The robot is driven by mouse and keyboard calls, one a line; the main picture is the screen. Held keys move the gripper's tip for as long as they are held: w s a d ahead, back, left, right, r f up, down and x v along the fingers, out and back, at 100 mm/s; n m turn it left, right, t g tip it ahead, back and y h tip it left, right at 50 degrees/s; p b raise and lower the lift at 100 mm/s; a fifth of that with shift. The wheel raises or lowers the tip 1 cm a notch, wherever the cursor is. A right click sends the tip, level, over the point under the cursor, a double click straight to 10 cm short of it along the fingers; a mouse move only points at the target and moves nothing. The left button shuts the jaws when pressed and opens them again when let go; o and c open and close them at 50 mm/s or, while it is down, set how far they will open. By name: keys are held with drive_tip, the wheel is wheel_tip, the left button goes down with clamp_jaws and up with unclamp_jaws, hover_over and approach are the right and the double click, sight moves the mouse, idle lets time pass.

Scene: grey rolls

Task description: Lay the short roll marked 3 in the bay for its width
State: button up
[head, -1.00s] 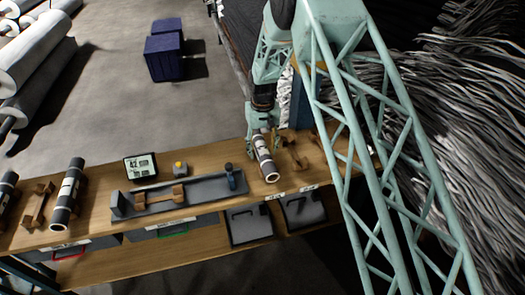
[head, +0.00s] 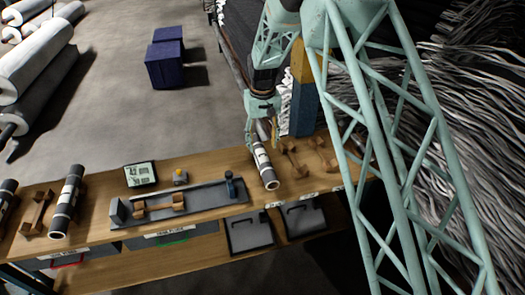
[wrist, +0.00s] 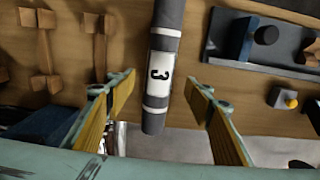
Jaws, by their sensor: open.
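The short roll marked 3 (head: 264,165) is dark grey with a white label band. It lies on the bench at the right, pointing from front to back. Whether a cradle is under it is hidden. In the wrist view the roll (wrist: 161,65) shows its black 3. My gripper (head: 262,128) is open and empty above the roll's far end. In the wrist view my gripper's yellow-padded fingers (wrist: 155,98) stand apart on either side of that end, touching neither side. Two empty wooden cradles (head: 289,160) (head: 322,153) are right of the roll.
A grey measuring fixture (head: 205,195) with a blue slider is left of the roll. A tablet (head: 140,175) and a yellow button (head: 180,175) are behind it. Another roll (head: 67,202) and a wooden cradle (head: 37,212) are far left. A blue-and-yellow post (head: 304,95) stands close right of my gripper.

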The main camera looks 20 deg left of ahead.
drive_tip(key=shift+r, duration=1.7)
